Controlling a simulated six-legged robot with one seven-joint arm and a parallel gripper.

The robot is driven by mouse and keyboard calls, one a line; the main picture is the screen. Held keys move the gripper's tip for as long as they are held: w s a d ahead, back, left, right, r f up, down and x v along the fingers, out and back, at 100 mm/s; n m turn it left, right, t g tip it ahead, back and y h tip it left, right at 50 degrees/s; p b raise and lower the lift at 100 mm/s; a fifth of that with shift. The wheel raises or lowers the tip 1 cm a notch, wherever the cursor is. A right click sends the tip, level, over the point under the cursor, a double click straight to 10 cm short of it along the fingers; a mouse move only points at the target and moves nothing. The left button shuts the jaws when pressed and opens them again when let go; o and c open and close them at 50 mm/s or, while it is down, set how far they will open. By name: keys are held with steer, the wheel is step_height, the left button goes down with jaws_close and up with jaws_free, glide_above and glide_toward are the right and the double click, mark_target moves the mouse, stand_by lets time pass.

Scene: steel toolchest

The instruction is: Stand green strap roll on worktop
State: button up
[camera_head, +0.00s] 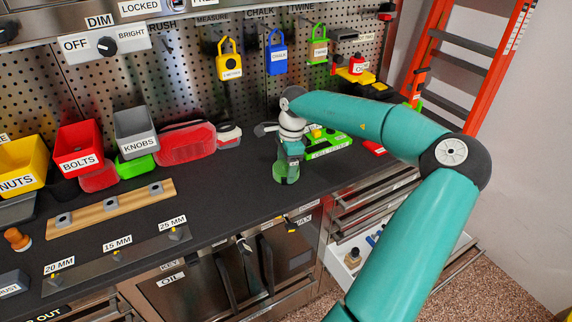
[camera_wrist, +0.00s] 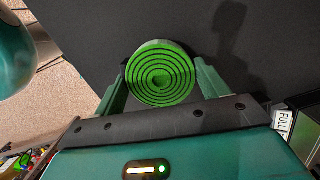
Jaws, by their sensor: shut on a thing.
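The green strap roll (camera_wrist: 160,73) shows in the wrist view as a disc of bright green and dark spiral rings, its coiled face toward the camera. My gripper (camera_wrist: 161,80) has one finger on each side of it and is shut on it. In the head view, my gripper (camera_head: 287,163) points down over the dark worktop (camera_head: 225,185), right of the middle. The roll (camera_head: 286,180) shows there only as a small green part below the fingers, at or just above the worktop. I cannot tell whether it touches.
A green tray (camera_head: 330,150) with small items lies just behind and right of my gripper. A red case (camera_head: 187,140) and the grey KNOBS bin (camera_head: 136,130) stand at the back left. A wooden rail (camera_head: 112,215) lies at left. The worktop around the roll is bare.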

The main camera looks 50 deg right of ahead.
steer(key=o, duration=1)
steer(key=shift+o, duration=0.2)
